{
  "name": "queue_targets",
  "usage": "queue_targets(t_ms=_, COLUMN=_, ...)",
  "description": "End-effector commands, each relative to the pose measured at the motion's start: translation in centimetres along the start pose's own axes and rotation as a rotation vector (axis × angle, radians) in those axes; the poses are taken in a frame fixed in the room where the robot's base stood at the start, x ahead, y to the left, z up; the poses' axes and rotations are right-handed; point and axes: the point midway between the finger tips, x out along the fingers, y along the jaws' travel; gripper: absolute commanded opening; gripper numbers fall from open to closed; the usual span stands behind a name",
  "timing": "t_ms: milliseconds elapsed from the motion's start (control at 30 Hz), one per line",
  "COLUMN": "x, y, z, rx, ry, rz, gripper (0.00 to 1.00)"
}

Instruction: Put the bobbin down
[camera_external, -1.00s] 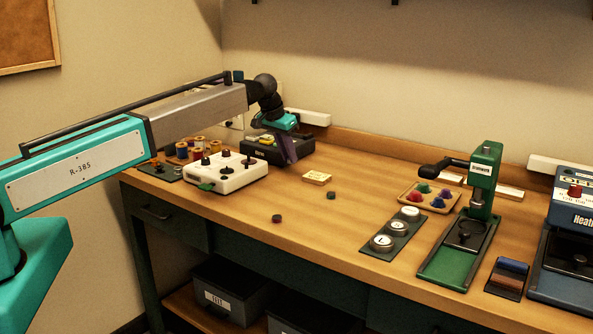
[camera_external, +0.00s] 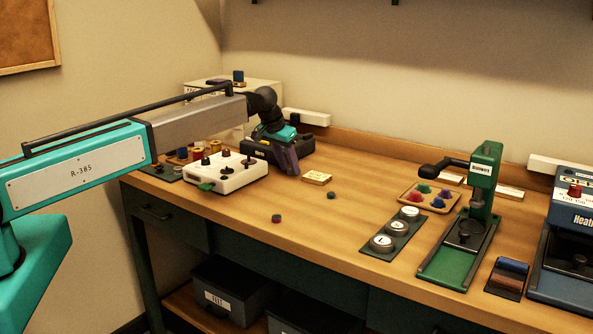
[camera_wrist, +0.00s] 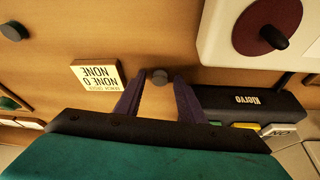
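My gripper (camera_wrist: 160,80) points down over the table, its two purple fingers apart. In the external view my gripper (camera_external: 290,170) is low, between the white control box (camera_external: 228,173) and the yellow card (camera_external: 317,178). The piece is hidden there behind the fingers.
A black-and-yellow device (camera_external: 296,147) stands close behind my gripper. Two small dark discs lie on the table, one in front (camera_external: 277,218) and one to the right (camera_external: 331,195). Spools (camera_external: 195,153) stand left of the white box. The front middle table is mostly clear.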

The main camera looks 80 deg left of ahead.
Motion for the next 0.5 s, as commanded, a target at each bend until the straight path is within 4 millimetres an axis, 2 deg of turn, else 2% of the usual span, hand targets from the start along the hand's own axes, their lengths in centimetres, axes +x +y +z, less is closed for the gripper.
queue_targets(t_ms=267, x=-0.06, y=0.00, z=-0.03, rx=0.000, ry=0.000, rz=0.000, gripper=0.35)
queue_targets(t_ms=500, x=-0.93, y=0.00, z=-0.10, rx=0.000, ry=0.001, rz=0.000, gripper=0.35)
